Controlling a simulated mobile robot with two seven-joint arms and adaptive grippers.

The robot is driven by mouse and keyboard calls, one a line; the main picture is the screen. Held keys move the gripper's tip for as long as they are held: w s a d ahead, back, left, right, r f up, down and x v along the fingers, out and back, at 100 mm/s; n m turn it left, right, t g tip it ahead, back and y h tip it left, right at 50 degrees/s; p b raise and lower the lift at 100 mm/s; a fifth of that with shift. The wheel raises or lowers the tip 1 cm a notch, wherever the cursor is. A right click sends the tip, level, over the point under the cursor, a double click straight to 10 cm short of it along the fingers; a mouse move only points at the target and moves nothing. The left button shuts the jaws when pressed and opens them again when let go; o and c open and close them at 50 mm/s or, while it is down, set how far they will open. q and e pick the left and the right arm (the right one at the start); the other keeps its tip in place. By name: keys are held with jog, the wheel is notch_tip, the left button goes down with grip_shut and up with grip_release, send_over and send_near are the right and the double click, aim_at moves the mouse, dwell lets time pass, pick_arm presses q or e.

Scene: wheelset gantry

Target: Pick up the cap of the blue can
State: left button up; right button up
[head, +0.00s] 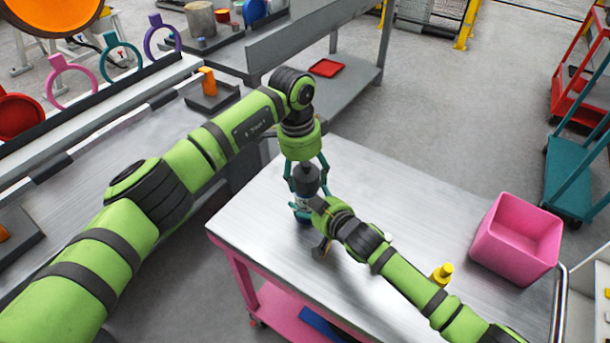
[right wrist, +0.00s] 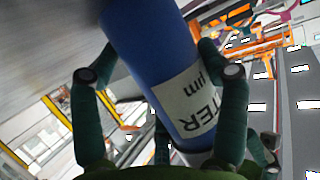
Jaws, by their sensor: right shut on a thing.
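The blue can (right wrist: 150,60) with a white lettered label fills the middle of the right wrist view, between the teal fingers of my right gripper (right wrist: 158,80), which is shut on it. In the head view, a little of the can's blue shows low by the right gripper (head: 304,207), above the steel table. My left gripper (head: 307,185) points down from above, its teal fingers on either side of a dark grey cap-like piece (head: 307,178) at the can's upper end. Whether the fingers press on that piece cannot be told.
A pink bin (head: 500,262) stands on the right of the steel table (head: 375,175). A yellow bottle-like object (head: 442,273) stands beside my right arm. A small dark and brown object (head: 321,250) is below the right gripper. The table's back middle is clear.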

aim_at(307, 164)
pick_arm(q)
jog(key=shift+w+d+r, duration=0.1)
jog(key=shift+d, duration=0.05)
jog(key=shift+c, duration=0.2)
pick_arm(e)
jog(key=shift+s+a, duration=0.2)
jog(key=shift+a, duration=0.15)
pick_arm(q)
jog(key=shift+r, duration=6.4)
jog(key=shift+c, duration=1.1)
pick_arm(e)
jog(key=shift+w+d, duration=0.15)
jog(key=shift+d, duration=0.1)
jog(key=o, duration=1.4)
jog(key=shift+c, duration=0.2)
jog(key=v, duration=1.2)
jog(key=shift+f, duration=0.1)
pick_arm(q)
jog(key=shift+f, duration=0.1)
